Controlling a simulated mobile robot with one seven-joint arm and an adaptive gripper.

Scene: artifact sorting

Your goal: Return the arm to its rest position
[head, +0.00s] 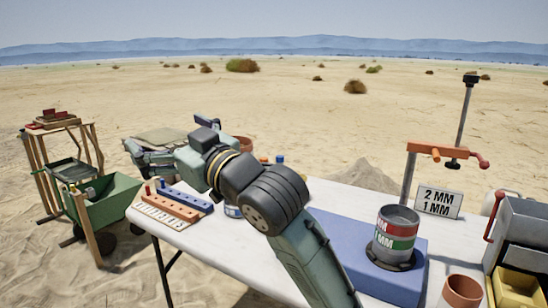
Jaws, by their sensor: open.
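My arm (270,200) rises from the bottom centre over the white table (360,199) and bends to the left at its thick dark joint. Its far end reaches past the table's far left side. My gripper (130,149) is small there, with dark fingers apart, pointing left. I see nothing held between the fingers. The wrist and forearm hide part of the table behind them.
A red-and-green banded sieve can (395,234) stands on a blue block (335,232). A post with an orange clamp (430,149), a sign (438,202) and bins (520,285) are right. Racks (165,210) lie left; a green cart (105,198) stands beyond.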

